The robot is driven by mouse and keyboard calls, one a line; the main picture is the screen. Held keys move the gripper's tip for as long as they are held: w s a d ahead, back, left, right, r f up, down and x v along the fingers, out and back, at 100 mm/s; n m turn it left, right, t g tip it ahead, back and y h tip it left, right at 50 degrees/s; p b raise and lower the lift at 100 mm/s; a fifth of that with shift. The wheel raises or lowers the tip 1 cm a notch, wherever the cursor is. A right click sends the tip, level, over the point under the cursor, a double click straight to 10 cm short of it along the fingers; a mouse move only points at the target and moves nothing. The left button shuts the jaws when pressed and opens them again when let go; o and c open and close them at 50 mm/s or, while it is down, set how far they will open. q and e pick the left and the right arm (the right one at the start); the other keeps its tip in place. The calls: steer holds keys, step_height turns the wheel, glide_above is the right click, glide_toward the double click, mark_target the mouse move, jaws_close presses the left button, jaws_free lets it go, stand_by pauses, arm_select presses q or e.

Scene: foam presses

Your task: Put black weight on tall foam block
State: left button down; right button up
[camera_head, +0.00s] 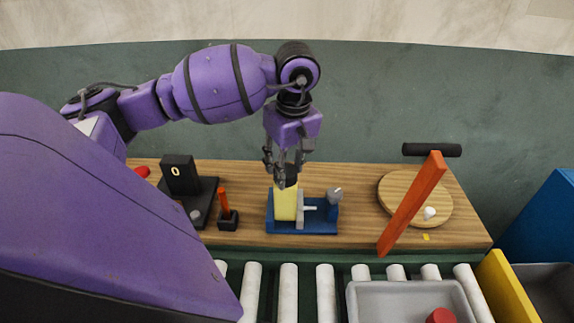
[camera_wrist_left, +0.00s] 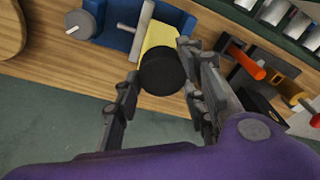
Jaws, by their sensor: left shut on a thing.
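The tall foam block (camera_head: 286,204) is yellow and stands upright in a blue press (camera_head: 318,226) with a grey plate beside it. It also shows in the left wrist view (camera_wrist_left: 160,37). My left gripper (camera_head: 287,176) points down over the block and is shut on the black weight. The weight is a dark round disc (camera_wrist_left: 163,72) between the fingers, covering part of the block's top in the left wrist view. I cannot tell whether the weight touches the foam. My right gripper is not in view.
A black device marked 0 (camera_head: 180,176) and a small orange-handled tool (camera_head: 225,212) stand left of the press. To the right are a round wooden board (camera_head: 438,196) and an orange bar (camera_head: 412,203). White rollers (camera_head: 288,290) and a grey tray (camera_head: 381,299) lie in front.

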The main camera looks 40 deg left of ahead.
mark_target(291, 173)
arm_select(q)
steer(key=shift+f, duration=0.15)
steer(key=c, duration=1.5)
jaws_free()
steer(key=o, duration=0.4)
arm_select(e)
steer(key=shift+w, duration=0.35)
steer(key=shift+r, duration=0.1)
arm_select(q)
steer(key=shift+r, duration=0.35)
step_height(291, 173, up, 12)
steer(key=d+b, duration=0.1)
steer(key=shift+s+d+f, duration=0.2)
steer(key=shift+d, duration=0.05)
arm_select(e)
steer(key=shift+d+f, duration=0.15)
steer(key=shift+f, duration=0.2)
